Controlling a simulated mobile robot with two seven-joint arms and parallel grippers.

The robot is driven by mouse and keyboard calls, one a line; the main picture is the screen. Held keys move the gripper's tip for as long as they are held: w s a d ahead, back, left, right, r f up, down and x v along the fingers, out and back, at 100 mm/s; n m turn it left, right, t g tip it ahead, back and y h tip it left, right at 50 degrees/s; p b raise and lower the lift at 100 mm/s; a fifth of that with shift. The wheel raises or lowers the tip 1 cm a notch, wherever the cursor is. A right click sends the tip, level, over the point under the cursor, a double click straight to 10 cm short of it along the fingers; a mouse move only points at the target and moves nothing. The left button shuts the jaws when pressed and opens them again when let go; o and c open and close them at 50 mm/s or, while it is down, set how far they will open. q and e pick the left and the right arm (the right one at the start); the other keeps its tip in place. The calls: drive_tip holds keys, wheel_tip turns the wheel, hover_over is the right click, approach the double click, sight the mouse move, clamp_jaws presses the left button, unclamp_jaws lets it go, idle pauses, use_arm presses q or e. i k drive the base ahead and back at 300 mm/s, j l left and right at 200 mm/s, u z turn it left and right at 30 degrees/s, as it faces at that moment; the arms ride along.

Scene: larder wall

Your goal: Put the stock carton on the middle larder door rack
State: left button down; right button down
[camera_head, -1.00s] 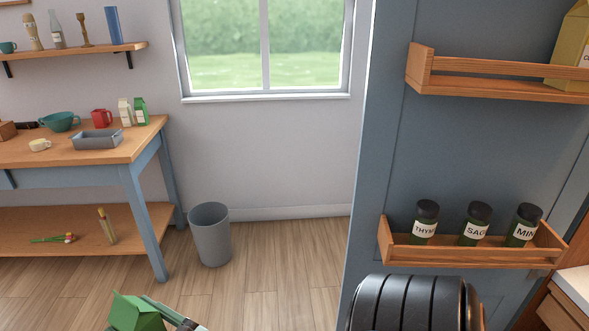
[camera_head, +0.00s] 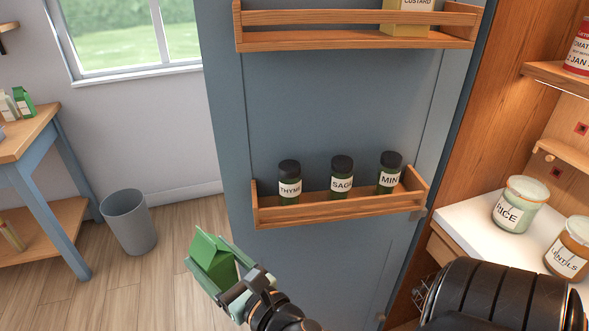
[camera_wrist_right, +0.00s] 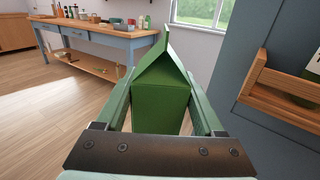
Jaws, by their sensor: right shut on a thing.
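The green stock carton (camera_head: 213,259), with a gabled top, is in my right gripper (camera_head: 228,280), low in the head view and in front of the larder door. The right wrist view shows the carton (camera_wrist_right: 160,88) upright between the two fingers, which are shut on its sides. Two wooden racks show on the blue larder door (camera_head: 330,110). The upper rack (camera_head: 330,40) holds a yellow custard carton (camera_head: 408,18). The lower rack (camera_head: 330,214) holds thyme (camera_head: 289,182), sage (camera_head: 341,178) and mint (camera_head: 389,173) jars. I cannot tell how many racks are out of view. My left gripper is not in view.
The lower rack has a short free stretch at each end; the upper one is clear left of the custard. Rice (camera_head: 519,205) and lentils (camera_head: 568,250) jars stand on a white counter at right. A grey bin (camera_head: 129,222) and a blue-legged table (camera_head: 40,205) are at left.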

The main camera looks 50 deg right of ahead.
sight(285, 35)
drive_tip(key=k+l+z, duration=0.2)
drive_tip(key=z, duration=0.15)
drive_tip(key=k+l+z, duration=0.15)
drive_tip(key=l+z, duration=0.2)
